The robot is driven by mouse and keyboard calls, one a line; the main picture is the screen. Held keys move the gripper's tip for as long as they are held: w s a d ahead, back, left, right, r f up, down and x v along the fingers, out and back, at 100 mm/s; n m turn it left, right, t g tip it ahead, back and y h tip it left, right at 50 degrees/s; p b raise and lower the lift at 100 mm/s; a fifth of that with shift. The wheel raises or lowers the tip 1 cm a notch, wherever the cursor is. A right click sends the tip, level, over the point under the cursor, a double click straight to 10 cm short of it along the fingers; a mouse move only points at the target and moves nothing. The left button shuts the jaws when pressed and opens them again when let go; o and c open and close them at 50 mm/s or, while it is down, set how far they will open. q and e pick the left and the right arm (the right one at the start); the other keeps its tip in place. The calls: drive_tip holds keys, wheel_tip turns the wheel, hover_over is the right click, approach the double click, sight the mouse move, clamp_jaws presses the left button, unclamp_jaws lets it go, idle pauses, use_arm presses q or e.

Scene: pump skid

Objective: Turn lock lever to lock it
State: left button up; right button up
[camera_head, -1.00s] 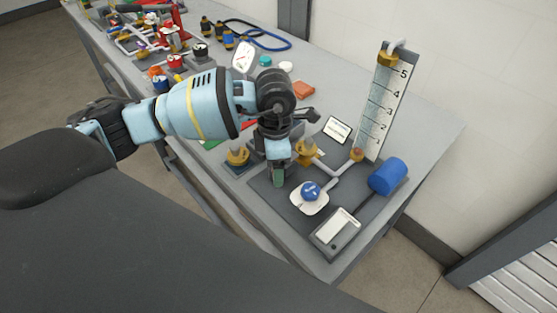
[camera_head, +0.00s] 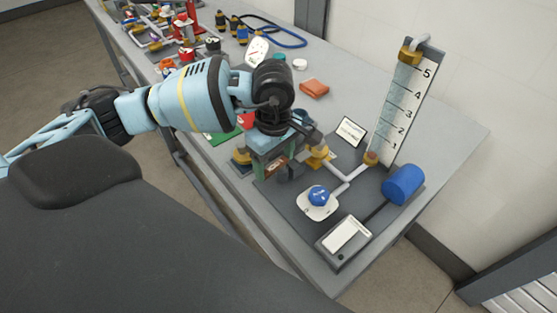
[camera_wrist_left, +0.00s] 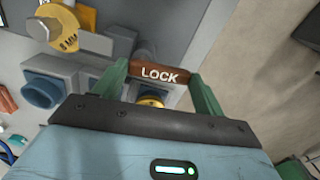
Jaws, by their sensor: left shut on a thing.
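The lock lever (camera_wrist_left: 172,76) is a red-brown bar with the word LOCK in white, seen in the left wrist view. It spans between the two green fingers of my left gripper (camera_head: 273,168), which is shut on it. A round brass-coloured part (camera_wrist_left: 150,102) shows just behind the bar. In the head view the gripper reaches down at the left edge of the dark skid plate (camera_head: 290,212), and it mostly hides the lever. My right gripper is in neither view.
Close to the gripper stand a brass fitting (camera_head: 317,154) with white pipe and a blue knob (camera_head: 319,195) on a white base. A tall numbered gauge board (camera_head: 408,105), a blue cylinder (camera_head: 403,185) and a grey meter box (camera_head: 343,238) stand to the right.

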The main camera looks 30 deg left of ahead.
sight(274, 165)
use_arm(q)
drive_tip(key=shift+a+m, duration=0.1)
drive_tip(key=shift+m, duration=0.5)
drive_tip(key=o, duration=1)
drive_tip(key=shift+r+b, duration=0.3)
drive_tip(key=shift+r, duration=3.65)
